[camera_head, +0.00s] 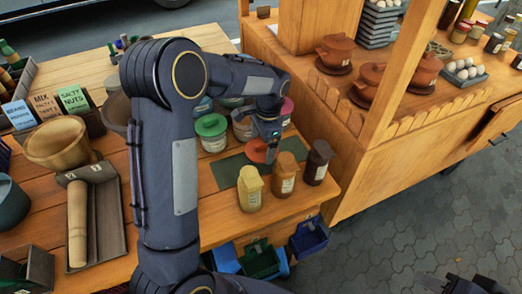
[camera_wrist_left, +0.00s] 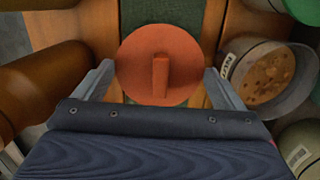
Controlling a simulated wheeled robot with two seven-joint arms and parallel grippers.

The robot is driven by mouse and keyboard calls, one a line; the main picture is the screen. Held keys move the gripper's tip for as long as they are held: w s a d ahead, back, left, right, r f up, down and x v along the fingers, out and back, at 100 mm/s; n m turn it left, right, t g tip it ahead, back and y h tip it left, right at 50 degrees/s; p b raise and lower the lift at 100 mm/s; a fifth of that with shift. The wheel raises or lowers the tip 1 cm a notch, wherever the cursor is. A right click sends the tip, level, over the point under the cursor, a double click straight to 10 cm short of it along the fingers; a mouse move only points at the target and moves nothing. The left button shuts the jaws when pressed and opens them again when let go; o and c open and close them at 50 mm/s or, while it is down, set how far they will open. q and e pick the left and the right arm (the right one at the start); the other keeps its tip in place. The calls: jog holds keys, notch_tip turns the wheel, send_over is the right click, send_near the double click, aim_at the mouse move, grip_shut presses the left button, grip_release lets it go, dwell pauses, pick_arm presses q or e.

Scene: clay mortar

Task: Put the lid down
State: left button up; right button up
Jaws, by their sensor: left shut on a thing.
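My left gripper (camera_head: 264,143) is shut on the orange-red lid (camera_head: 257,152), which sits at the fingertips over or on the edge of a dark green mat (camera_head: 229,172). In the left wrist view the round lid (camera_wrist_left: 160,62) lies level between the two fingers, its bar handle facing the camera. I cannot tell whether the lid touches the surface below. An open jar with brown contents (camera_wrist_left: 268,76) stands to the right of the lid in the left wrist view. My right gripper is not in view.
Yellow (camera_head: 250,190), orange (camera_head: 285,173) and dark brown (camera_head: 318,163) jars stand close in front of the mat. A green-lidded jar (camera_head: 212,132) stands behind it. A wooden bowl (camera_head: 58,143) and a tray with a pestle (camera_head: 105,215) are at left.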

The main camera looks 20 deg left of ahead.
aim_at(263, 148)
pick_arm(q)
jog(key=shift+f, duration=1.9)
